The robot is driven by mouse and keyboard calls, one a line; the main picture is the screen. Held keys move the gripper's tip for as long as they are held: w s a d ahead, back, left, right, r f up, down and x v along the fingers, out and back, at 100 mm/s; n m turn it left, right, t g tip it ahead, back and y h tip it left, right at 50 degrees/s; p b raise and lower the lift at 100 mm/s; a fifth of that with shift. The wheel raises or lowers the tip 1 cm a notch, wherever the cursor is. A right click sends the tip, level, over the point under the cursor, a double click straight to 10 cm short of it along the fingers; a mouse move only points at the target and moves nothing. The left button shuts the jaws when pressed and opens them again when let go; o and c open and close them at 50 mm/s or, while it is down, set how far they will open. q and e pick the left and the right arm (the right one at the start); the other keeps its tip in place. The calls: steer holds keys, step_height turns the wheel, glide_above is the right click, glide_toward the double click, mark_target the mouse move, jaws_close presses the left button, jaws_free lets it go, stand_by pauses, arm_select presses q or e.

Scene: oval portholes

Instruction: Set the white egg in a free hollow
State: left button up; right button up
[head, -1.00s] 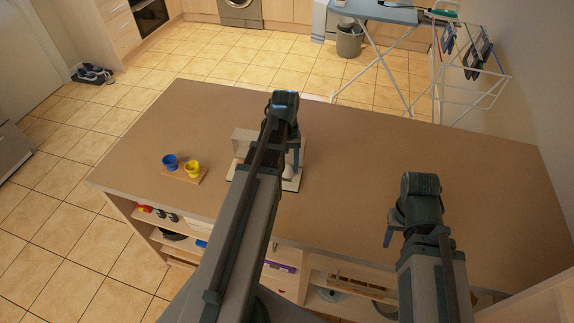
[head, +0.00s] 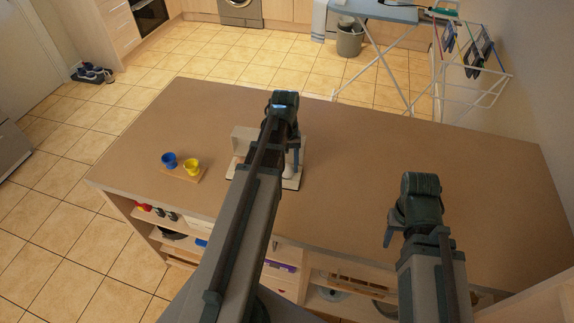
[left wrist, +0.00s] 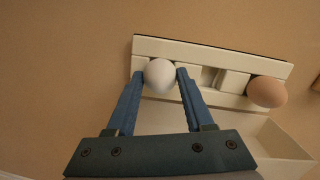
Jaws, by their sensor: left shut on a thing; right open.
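The white egg (left wrist: 160,75) is between the fingertips of my left gripper (left wrist: 159,80), which is shut on it. The egg also shows in the head view (head: 288,171), partly hidden by the gripper. It is over the left end of a cream egg holder (left wrist: 215,53); I cannot tell whether it touches the holder. A brown egg (left wrist: 267,91) sits at the holder's right end. An empty-looking gap between blocks (left wrist: 207,78) lies between the two eggs. My right gripper (head: 396,232) is open and empty above the counter's front part.
A blue cup (head: 169,160) and a yellow cup (head: 192,166) stand on a small wooden board (head: 184,177) left of the holder. A pale upright wall (head: 243,135) stands by the holder. The brown counter (head: 430,140) is clear to the right and behind.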

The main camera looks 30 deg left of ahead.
arm_select(q)
steer(key=shift+f, duration=0.2)
arm_select(e)
steer(key=shift+f, duration=0.15)
arm_select(q)
steer(key=o, duration=1.1)
steer(key=shift+c, duration=0.2)
steer(key=shift+r, duration=0.1)
step_height(320, 180, up, 7)
steer(key=p, duration=0.7)
arm_select(e)
step_height(320, 180, up, 7)
